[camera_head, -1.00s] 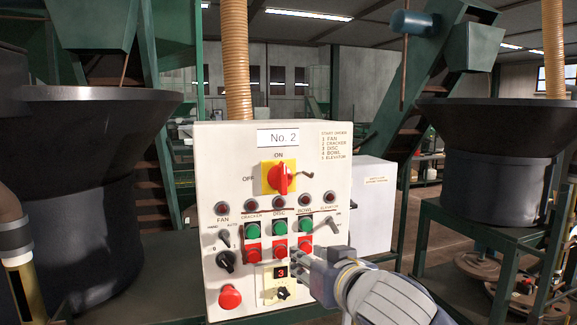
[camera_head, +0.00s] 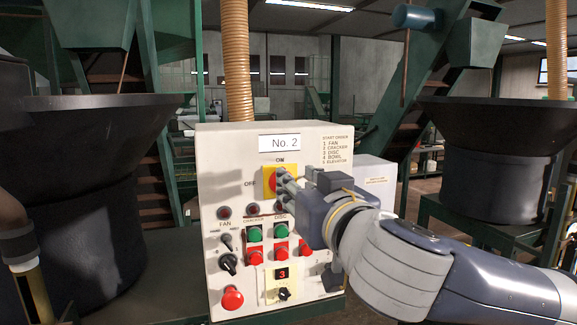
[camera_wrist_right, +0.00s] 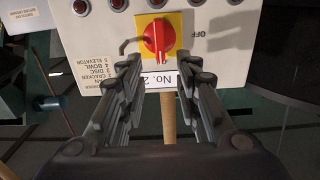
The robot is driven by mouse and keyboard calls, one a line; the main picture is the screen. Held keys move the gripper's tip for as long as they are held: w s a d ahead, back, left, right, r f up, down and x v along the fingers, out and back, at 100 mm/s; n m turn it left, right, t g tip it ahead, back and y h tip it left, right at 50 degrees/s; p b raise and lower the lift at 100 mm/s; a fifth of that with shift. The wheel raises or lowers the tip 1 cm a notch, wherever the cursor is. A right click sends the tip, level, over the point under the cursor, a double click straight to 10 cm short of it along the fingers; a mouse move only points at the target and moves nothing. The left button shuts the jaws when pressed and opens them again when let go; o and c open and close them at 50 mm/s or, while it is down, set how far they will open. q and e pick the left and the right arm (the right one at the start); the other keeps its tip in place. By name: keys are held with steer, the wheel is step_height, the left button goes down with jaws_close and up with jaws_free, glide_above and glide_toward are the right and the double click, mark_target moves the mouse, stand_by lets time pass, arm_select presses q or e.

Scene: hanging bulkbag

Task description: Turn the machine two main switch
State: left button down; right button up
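The machine two control panel (camera_head: 215,150) is a cream box labelled "No. 2" (camera_head: 279,142). Its main switch is a red rotary knob on a yellow plate (camera_head: 268,176), largely hidden by my right gripper (camera_head: 284,186) in the head view. The right wrist view is upside down and shows the red knob (camera_wrist_right: 157,36) clearly, its marked end toward the "No. 2" label, the panel's top. There my right gripper (camera_wrist_right: 158,75) has its two fingers apart, with nothing between them. The knob is just beyond the fingertips; contact is not visible. My left gripper is not in view.
Below the switch are indicator lamps (camera_head: 224,212), green buttons (camera_head: 254,233), red buttons (camera_head: 254,257), a black selector (camera_head: 228,263) and a red mushroom button (camera_head: 232,299). Dark hoppers stand left (camera_head: 75,190) and right (camera_head: 490,170). A smaller cream box (camera_head: 375,172) is behind the panel.

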steer(key=p+x, duration=0.2)
steer(key=x, duration=0.3)
steer(key=shift+w+a, duration=0.1)
steer(key=shift+w, duration=0.2)
jaws_close()
